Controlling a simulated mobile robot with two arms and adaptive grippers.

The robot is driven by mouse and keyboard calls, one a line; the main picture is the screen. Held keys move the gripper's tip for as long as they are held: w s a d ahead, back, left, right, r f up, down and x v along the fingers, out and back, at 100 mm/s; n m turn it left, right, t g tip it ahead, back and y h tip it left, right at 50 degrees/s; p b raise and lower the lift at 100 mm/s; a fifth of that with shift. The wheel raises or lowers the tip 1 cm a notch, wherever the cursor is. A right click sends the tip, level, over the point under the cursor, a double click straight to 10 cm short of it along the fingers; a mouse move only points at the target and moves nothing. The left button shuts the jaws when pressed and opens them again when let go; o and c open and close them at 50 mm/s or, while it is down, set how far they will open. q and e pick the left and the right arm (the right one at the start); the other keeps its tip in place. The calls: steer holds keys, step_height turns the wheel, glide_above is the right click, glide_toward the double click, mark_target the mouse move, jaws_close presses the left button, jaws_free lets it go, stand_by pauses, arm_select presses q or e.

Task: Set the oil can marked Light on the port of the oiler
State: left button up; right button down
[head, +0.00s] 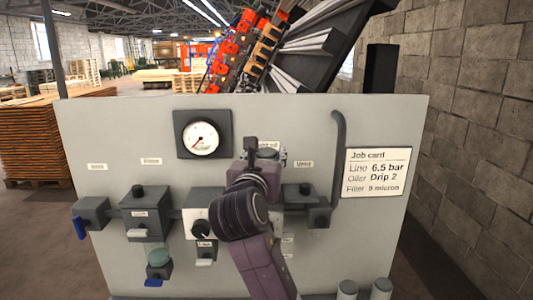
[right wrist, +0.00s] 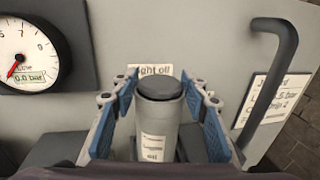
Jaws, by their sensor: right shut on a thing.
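My right gripper (head: 251,150) is in front of the grey panel, and its arm rises from the bottom of the head view. In the right wrist view its blue finger pads (right wrist: 160,105) are shut on a grey cylindrical oil can (right wrist: 157,125) with a dark cap, held upright. The can's label is too small to read. I cannot tell which panel block is the oiler; my gripper and arm hide the middle of the row. My left gripper is not in view.
A gauge (head: 201,136) reads low on the panel (head: 110,130). Dark blocks (head: 146,212) and (head: 304,195) flank my arm. A bent pipe (head: 339,150) and a job card (head: 376,172) are at the right. Two grey cylinders (head: 380,289) stand at the lower right.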

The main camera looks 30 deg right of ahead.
steer(key=c, duration=1.1)
jaws_free()
steer(key=shift+c, duration=0.2)
steer(key=shift+s+a, duration=0.2)
steer(key=shift+a, duration=0.05)
steer(key=b+v, duration=0.2)
steer(key=v, duration=0.9)
steer(key=shift+s+a+b, duration=0.15)
steer(key=shift+s+b, duration=0.05)
steer(key=shift+b, duration=0.1)
